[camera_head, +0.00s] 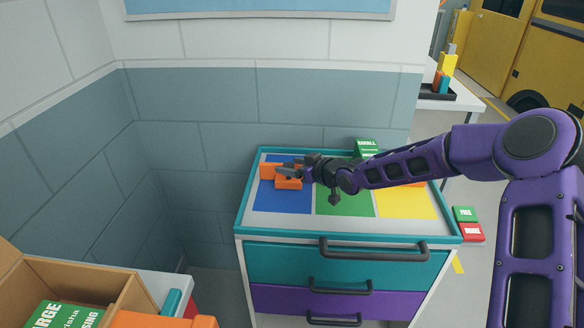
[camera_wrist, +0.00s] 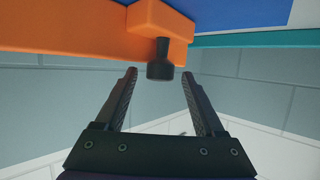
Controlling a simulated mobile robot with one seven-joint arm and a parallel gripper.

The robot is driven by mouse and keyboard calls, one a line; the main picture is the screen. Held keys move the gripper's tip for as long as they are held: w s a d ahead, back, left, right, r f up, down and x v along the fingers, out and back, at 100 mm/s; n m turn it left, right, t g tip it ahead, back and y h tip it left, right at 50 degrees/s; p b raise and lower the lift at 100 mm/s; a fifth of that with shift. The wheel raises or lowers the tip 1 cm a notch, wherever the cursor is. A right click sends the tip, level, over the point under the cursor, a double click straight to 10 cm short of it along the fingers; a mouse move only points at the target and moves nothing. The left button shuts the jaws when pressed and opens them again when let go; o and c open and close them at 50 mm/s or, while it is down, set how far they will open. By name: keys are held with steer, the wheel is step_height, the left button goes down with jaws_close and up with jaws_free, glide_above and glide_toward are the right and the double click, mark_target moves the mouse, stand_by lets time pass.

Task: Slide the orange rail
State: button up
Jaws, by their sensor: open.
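The orange rail (camera_head: 268,171) is on the blue section of the cart top, at its left side. An orange block (camera_head: 289,183) shows just in front, partly covered by my gripper (camera_head: 287,173). In the wrist view, the orange rail (camera_wrist: 70,30) runs along the top left. An orange block (camera_wrist: 165,20) on it carries a dark knob (camera_wrist: 160,60). My gripper (camera_wrist: 160,74) is open, with one finger on each side of the knob in the picture. Gaps show between the knob and both fingers. Nothing is held.
The cart's teal rim (camera_head: 350,231) surrounds blue, green and yellow sections. A green box (camera_head: 367,147) stands at the back edge. Grey-blue walls (camera_head: 200,145) close off the back and left. An open cardboard box (camera_head: 85,285) is at the lower left.

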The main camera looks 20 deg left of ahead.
jaws_close()
stand_by(0.4)
stand_by(1.1)
